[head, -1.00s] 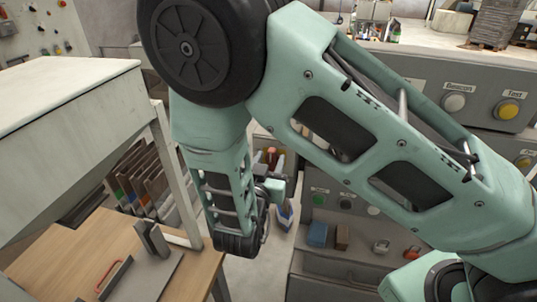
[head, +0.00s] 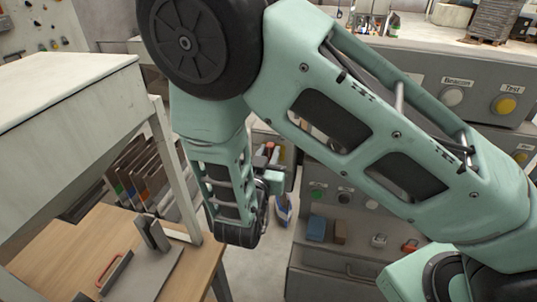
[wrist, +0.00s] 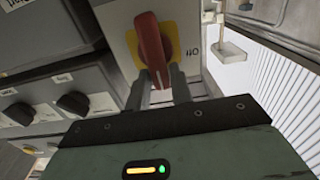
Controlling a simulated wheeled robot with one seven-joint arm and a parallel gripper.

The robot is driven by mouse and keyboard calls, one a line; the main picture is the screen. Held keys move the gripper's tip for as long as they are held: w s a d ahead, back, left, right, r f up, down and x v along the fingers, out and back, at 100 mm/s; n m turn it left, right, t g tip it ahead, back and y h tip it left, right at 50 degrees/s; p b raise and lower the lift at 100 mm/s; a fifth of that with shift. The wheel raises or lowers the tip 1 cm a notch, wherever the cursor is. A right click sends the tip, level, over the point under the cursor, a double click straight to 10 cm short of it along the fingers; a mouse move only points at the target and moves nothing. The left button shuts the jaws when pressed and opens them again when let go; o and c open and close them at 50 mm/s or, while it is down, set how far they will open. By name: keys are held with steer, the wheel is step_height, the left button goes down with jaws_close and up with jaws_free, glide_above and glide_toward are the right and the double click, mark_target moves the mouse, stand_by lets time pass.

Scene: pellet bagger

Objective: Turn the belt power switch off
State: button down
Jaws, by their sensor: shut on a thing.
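The belt power switch (wrist: 150,47), a red rotary handle on a yellow plate, sits on a grey box in the wrist view. The handle lies nearly upright in that picture, tipped slightly. In the head view the switch and the fingertips are hidden behind my arm.
Dark knobs (wrist: 72,104) stand on a grey panel left of the switch. In the head view, a wooden-topped bench (head: 70,250) is at lower left and a grey console with a yellow Test button (head: 505,104) at right. Blue (head: 317,228) and brown blocks sit below the console.

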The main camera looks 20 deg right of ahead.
steer(key=shift+f, duration=0.25)
steer(key=n, duration=0.1)
steer(key=n+p, duration=0.1)
steer(key=n, duration=0.2)
steer(key=shift+w+a+f+n, duration=0.15)
steer(key=shift+a+n, duration=0.1)
steer(key=shift+n, duration=0.05)
steer(key=shift+w+a+f+n+p, duration=0.15)
steer(key=shift+f+n+p, duration=0.3)
steer(key=shift+n, duration=1.7)
steer(key=shift+w+a+f+n+p, duration=0.2)
steer(key=shift+n+p, duration=0.45)
steer(key=shift+n, duration=1.55)
steer(key=shift+a+f+n+p, duration=0.1)
steer(key=shift+f+n+p, duration=0.4)
steer(key=shift+n, duration=1.65)
steer(key=shift+r, duration=0.1)
